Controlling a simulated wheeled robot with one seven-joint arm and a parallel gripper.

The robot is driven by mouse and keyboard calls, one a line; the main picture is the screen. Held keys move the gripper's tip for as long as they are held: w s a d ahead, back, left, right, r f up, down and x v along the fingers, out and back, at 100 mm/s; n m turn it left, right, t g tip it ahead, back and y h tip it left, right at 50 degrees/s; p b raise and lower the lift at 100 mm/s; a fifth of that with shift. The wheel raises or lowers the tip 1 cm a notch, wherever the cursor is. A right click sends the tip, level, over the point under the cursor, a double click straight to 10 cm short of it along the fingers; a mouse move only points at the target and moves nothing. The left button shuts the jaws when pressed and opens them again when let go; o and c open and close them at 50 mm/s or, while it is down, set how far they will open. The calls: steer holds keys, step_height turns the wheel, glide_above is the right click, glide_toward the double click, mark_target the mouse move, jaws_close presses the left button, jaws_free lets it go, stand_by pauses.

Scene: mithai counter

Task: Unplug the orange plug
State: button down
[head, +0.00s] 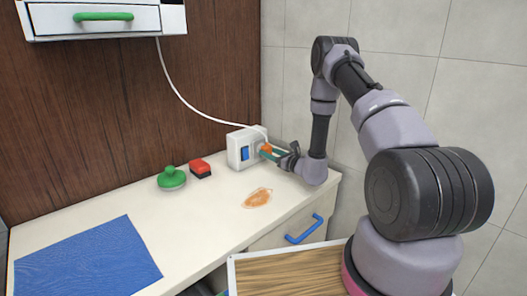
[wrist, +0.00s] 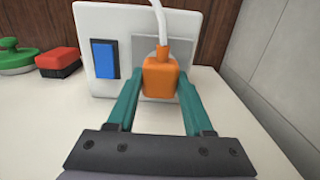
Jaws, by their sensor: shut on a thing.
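The orange plug (wrist: 159,76) sits at the face of a white socket box (wrist: 104,19), and its white cord (wrist: 161,25) rises from its top. I cannot tell how far it is seated in the socket. My gripper (wrist: 159,88) is shut on the plug, with one teal finger on each side of it. In the head view the plug (head: 266,149) shows small at the box (head: 240,152), partly hidden by my gripper (head: 269,153). A blue switch (wrist: 105,59) is on the box, left of the plug.
A green-knobbed press (head: 171,179) and a red brush-like block (head: 200,168) stand left of the box. An orange-brown smear (head: 257,198) lies on the counter in front. A blue mat (head: 87,262) lies at front left. The cord (head: 187,101) runs up to a wall cabinet (head: 104,20).

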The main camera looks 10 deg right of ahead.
mark_target(270, 152)
steer(key=shift+v, duration=2.15)
steer(key=shift+r, duration=0.1)
